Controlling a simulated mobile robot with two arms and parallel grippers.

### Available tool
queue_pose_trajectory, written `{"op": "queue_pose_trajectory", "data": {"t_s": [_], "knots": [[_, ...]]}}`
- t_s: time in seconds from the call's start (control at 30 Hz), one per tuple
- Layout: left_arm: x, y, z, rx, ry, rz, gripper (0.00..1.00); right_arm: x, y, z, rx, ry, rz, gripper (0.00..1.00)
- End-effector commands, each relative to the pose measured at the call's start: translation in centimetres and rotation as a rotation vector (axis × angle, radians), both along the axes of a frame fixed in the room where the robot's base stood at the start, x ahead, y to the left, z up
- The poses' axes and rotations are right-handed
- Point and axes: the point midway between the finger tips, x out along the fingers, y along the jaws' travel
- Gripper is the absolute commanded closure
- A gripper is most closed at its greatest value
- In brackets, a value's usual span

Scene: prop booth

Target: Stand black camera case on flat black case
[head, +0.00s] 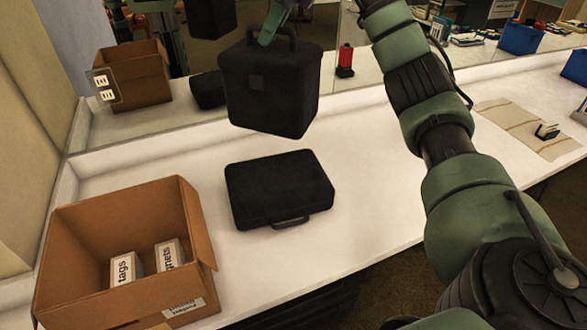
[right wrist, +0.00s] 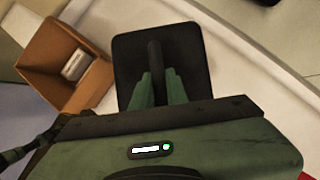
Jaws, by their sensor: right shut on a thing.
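The black camera case (head: 270,95) hangs upright in the air in the head view, above and slightly behind the flat black case. My right gripper (head: 276,24) is shut on its top handle. In the right wrist view, the fingers (right wrist: 160,88) close on the handle over the camera case's lid (right wrist: 190,50). The flat black case (head: 278,185) lies on the white counter with its handle toward the front edge. A gap shows between the two cases. The flat case is hidden in the right wrist view. My left gripper is not in view.
An open cardboard box (head: 70,225) with small white boxes stands on the left of the white counter (head: 370,230). A mirror behind the counter reflects the scene. A beige cloth (head: 515,125) shows at right. The counter around the flat case is clear.

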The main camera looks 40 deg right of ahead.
Motion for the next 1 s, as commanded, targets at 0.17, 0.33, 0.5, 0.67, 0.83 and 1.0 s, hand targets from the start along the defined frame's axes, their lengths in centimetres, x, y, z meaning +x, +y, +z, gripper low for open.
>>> {"op": "queue_pose_trajectory", "data": {"t_s": [0.17,0.33,0.5,0.67,0.83,1.0], "knots": [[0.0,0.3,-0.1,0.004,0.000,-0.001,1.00,0.1,-0.1,-2.1,0.000,0.001,-0.004,1.00],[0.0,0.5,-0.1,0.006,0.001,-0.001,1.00,0.0,-0.1,-6.3,-0.001,0.003,-0.004,1.00],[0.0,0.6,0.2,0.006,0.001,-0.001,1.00,0.0,-0.1,-10.6,0.001,0.004,-0.004,1.00],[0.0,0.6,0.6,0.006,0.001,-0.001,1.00,0.0,0.0,-14.0,0.001,0.002,-0.005,1.00],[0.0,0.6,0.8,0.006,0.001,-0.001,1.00,0.1,0.0,-15.8,0.001,-0.002,-0.005,1.00],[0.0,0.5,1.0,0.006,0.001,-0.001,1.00,0.0,0.0,-17.3,0.001,-0.002,-0.004,1.00]]}}
